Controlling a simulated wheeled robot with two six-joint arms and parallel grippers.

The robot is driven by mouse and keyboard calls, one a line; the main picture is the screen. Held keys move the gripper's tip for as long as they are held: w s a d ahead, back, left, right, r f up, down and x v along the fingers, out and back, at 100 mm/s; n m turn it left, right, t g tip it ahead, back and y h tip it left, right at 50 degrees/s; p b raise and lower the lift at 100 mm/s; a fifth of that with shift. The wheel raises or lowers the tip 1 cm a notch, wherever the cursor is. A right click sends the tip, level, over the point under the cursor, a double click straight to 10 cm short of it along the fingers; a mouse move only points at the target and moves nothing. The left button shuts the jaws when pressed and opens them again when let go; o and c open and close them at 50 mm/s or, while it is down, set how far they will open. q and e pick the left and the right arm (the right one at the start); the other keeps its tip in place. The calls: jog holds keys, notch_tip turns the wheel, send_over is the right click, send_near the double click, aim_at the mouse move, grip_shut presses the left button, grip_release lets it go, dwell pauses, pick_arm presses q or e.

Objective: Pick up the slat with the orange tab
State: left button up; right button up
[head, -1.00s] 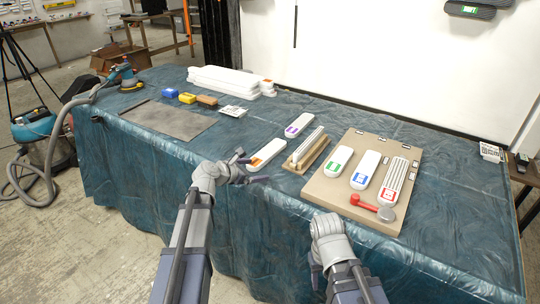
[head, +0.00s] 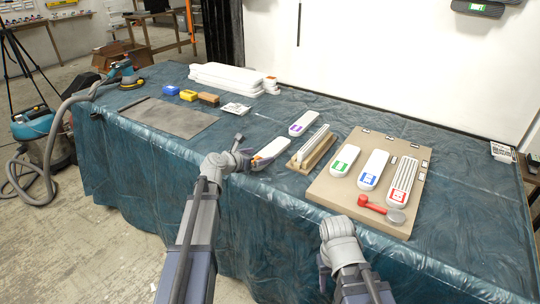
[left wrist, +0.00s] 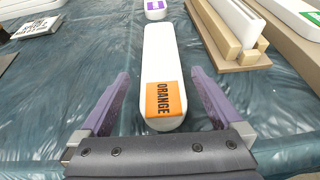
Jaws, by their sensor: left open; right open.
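The slat with the orange tab (head: 272,151) is a white, round-ended bar lying on the blue covered table. In the left wrist view the slat (left wrist: 169,62) points away from me, with its orange tab (left wrist: 163,99) reading ORANGE at the near end. My left gripper (head: 243,154) is at this near end. In the left wrist view my left gripper (left wrist: 163,95) is open, with one purple finger on each side of the tabbed end and gaps between fingers and slat. My right gripper (head: 324,272) is low at the table's front edge, mostly hidden behind its arm.
A slat with a purple tab (head: 303,124) lies behind. A wooden rack (head: 312,153) holding thin white strips stands right of the orange slat. Further right, a tan board (head: 332,187) carries several tabbed slats and a red-handled tool (head: 372,204).

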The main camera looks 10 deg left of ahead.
aim_at(267, 153)
pick_arm(q)
jog(key=b+x, duration=0.2)
jog(key=x, duration=0.3)
jog(key=shift+d, duration=0.1)
jog(key=c, duration=1.5)
jog(key=shift+o, duration=0.2)
jog(key=shift+r, duration=0.1)
notch_tip(267, 153, up, 10)
jog(key=p, duration=1)
